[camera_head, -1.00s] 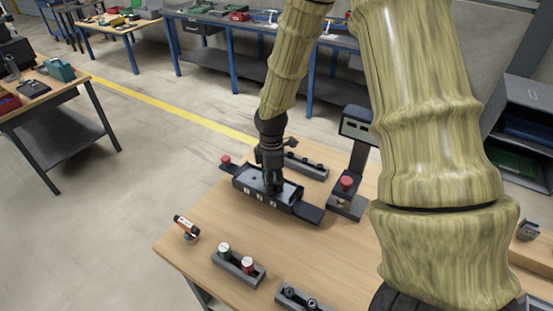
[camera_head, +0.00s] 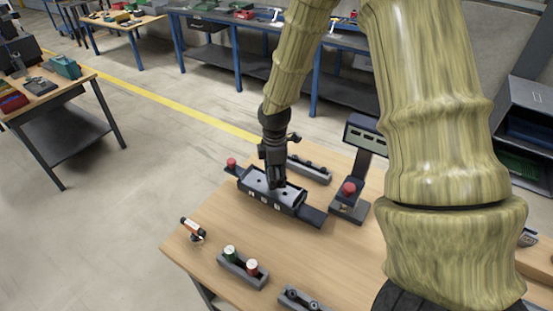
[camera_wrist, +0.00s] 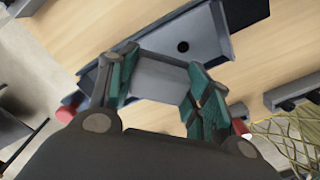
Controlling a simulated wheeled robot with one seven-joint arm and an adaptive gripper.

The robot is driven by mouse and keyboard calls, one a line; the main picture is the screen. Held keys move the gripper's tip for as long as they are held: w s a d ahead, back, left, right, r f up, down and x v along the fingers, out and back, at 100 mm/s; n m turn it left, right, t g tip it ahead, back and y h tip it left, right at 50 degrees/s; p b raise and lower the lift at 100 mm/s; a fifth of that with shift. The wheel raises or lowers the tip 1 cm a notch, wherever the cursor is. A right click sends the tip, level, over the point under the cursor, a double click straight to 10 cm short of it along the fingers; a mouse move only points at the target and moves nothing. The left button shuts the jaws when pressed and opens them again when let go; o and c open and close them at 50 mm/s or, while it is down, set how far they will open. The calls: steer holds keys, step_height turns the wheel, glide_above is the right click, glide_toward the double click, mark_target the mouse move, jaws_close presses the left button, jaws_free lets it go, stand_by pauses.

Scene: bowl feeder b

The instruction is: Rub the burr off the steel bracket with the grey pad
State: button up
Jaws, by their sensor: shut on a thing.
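My gripper (camera_head: 276,187) points down over the dark fixture (camera_head: 301,210) on the wooden bench. In the wrist view its green-lined fingers (camera_wrist: 158,95) are closed on a flat grey piece (camera_wrist: 160,78), which looks like the grey pad. A light grey metal plate with a dark round hole (camera_wrist: 200,38) lies just beyond the fingers; it looks like the steel bracket, seated in the fixture. The fingers hide part of it. I cannot tell whether the pad touches it. The burr cannot be made out.
A grey holder with a green and a red-topped cylinder (camera_head: 243,269) stands at the front. An orange-and-black tool (camera_head: 192,228) is at the left edge. A post with a display (camera_head: 366,134) and a red button (camera_head: 348,188) stand right of the fixture. Bare wood lies front left.

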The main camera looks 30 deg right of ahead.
step_height(320, 180, up, 2)
steer(key=shift+s+r+p, duration=0.1)
steer(key=shift+s+p, duration=0.05)
steer(key=shift+p, duration=0.4)
steer(key=shift+r+p, duration=1.3)
steer(key=shift+r, duration=0.15)
steer(key=shift+f, duration=0.1)
steer(key=shift+r+p, duration=0.85)
steer(key=shift+r, duration=0.3)
step_height(320, 180, up, 4)
steer(key=shift+f, duration=0.1)
